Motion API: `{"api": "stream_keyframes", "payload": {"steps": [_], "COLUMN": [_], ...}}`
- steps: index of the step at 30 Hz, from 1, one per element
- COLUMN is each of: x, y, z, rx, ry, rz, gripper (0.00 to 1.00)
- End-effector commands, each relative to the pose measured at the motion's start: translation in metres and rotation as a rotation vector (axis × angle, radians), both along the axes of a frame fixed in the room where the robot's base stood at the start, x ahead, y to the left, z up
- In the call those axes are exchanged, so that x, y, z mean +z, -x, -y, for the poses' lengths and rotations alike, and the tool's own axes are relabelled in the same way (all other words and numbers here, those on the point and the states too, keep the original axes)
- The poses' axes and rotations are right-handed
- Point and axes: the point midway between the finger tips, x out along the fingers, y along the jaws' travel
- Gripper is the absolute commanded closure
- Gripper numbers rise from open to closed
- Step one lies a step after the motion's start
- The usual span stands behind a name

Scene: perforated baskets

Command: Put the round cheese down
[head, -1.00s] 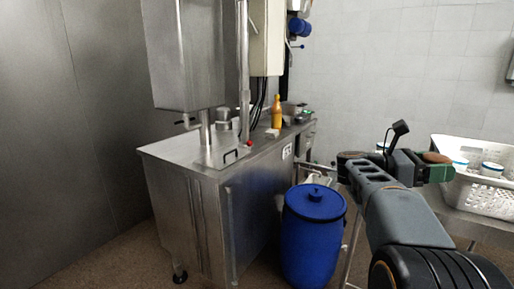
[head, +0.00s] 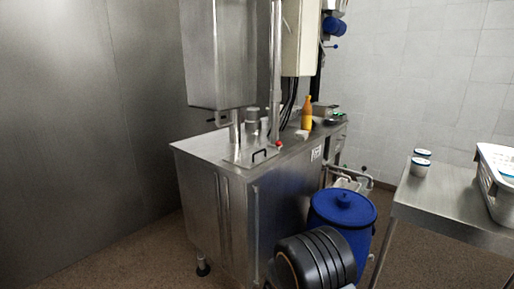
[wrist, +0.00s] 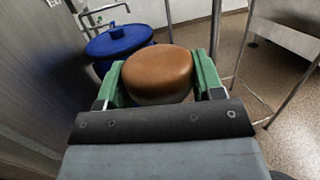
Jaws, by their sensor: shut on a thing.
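The round cheese (wrist: 158,72) shows in the wrist view as an orange-brown disc with a smooth top. My gripper (wrist: 160,80) has its two green fingers on either side of the cheese and is shut on it. Its underside is in shadow and partly hidden. The cheese is held in the air, with the floor and the blue barrel beyond it. In the head view neither the gripper nor the cheese shows; only a dark part of my arm is at the bottom.
A steel counter (head: 213,166) with an orange bottle (head: 306,113) stands ahead. A blue barrel (head: 341,212) is beside it. At right, a steel table (head: 440,203) holds two small jars (head: 420,163) and a white basket (head: 492,196), cut off by the edge. Its near left part is clear.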

Motion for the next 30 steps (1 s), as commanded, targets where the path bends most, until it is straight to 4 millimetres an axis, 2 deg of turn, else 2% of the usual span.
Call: {"api": "stream_keyframes", "payload": {"steps": [3,9,15,20,22,30], "x": [-0.035,-0.074,-0.105,-0.118,-0.120,-0.121], "y": [-0.007,-0.007,-0.007,-0.007,-0.007,-0.007], "z": [-0.019,-0.016,-0.016,-0.015,-0.009,0.044], "rx": [0.070,0.061,0.060,0.059,0.055,0.054], "ry": [0.002,0.000,0.000,0.000,0.000,0.002], "rz": [-0.003,0.001,0.001,0.002,0.003,0.003], "gripper": [0.63,0.63,0.63,0.63,0.63,0.63]}}
